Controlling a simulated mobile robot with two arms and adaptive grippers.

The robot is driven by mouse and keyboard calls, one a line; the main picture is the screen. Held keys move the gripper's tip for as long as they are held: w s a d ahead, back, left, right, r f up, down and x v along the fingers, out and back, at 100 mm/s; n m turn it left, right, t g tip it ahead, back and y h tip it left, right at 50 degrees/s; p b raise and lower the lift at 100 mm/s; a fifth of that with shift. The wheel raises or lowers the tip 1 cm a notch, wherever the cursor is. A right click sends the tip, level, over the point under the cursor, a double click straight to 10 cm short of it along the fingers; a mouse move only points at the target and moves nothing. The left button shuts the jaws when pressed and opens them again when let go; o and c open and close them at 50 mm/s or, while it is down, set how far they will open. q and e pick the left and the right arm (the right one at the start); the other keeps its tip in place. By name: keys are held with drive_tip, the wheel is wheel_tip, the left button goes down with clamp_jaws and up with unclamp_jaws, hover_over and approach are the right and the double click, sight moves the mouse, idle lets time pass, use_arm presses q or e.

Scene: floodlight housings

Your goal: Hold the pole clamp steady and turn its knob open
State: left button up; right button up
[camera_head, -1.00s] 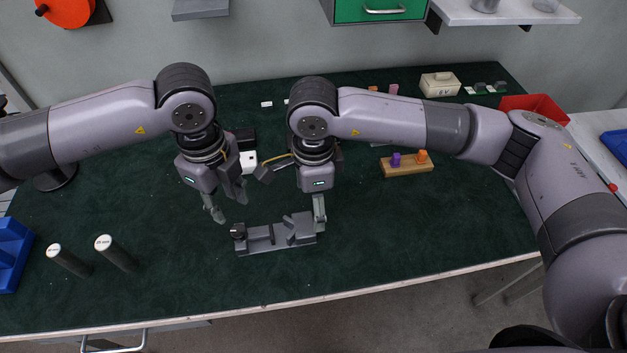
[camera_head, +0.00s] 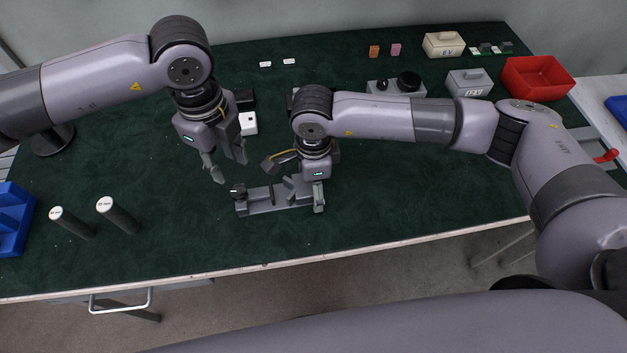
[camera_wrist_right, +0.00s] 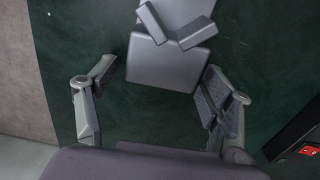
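The pole clamp (camera_head: 262,201) is a grey bar with raised angled jaws, lying on the green table mat. Its dark knob (camera_head: 238,190) stands at the left end. My right gripper (camera_head: 294,187) is low over the clamp's right end. In the right wrist view its open fingers (camera_wrist_right: 160,78) are either side of the clamp's grey end block (camera_wrist_right: 160,66), with gaps showing on both sides. My left gripper (camera_head: 230,169) is open and empty, above and just behind the knob. The right forearm and hand hide part of the table behind the clamp.
Two dark cylinders with white tops (camera_head: 118,214) (camera_head: 73,222) and a blue bin (camera_head: 12,222) stand to the left. A white box (camera_head: 248,122) is behind the left gripper. The mat before the clamp is clear.

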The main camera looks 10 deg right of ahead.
drive_tip(key=c, duration=1.3)
drive_tip(key=o, duration=1.2)
drive_tip(key=shift+c, duration=0.2)
drive_tip(key=c, duration=1)
drive_tip(key=shift+c, duration=0.2)
